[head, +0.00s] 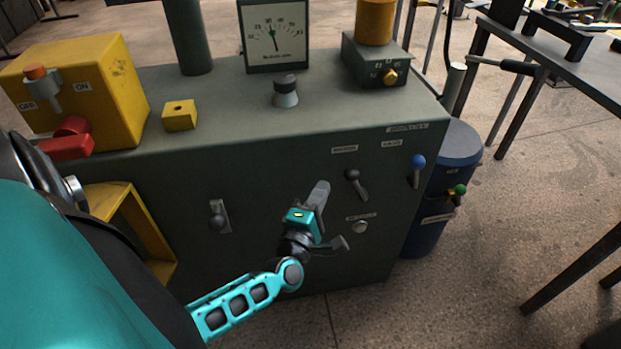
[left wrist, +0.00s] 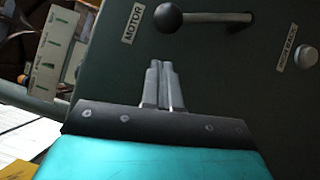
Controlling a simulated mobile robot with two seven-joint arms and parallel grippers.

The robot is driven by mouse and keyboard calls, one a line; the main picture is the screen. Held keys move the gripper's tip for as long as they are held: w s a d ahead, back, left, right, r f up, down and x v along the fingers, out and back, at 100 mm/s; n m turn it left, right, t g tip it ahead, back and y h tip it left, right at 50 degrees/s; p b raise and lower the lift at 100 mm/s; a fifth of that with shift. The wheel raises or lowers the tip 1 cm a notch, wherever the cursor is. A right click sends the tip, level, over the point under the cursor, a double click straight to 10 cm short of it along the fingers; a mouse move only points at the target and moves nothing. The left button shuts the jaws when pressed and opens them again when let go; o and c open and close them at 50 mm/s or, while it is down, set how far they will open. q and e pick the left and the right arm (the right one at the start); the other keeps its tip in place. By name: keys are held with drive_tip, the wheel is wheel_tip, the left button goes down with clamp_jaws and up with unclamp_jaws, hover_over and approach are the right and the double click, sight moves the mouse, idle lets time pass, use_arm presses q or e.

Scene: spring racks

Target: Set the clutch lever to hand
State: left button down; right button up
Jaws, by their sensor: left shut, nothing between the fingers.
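No label reading clutch can be made out in either view. A lever with a dark ball knob (head: 217,221) stands in a slotted plate on the left of the dark green cabinet's front. A second black-knobbed lever (head: 352,175) is on the right side of the front; in the left wrist view this lever (left wrist: 168,18) is beside a MOTOR label (left wrist: 133,24). A blue-knobbed lever (head: 417,162) is further right. My left gripper (head: 320,190) is shut and empty, in front of the cabinet between the two black-knobbed levers, apart from both. My right gripper is not in view.
A round button (head: 360,227) is below the second lever. On the cabinet (head: 240,96) stand a gauge (head: 275,38), a black knob (head: 285,88) and a yellow ON/OFF box (head: 100,75). A blue drum (head: 455,155) stands to the right. A workbench (head: 590,75) is beyond.

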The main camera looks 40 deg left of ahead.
sight(356, 183)
use_arm(q)
drive_tip(key=w+d, duration=0.2)
drive_tip(key=shift+w+r, duration=0.35)
drive_tip(key=shift+w, duration=0.05)
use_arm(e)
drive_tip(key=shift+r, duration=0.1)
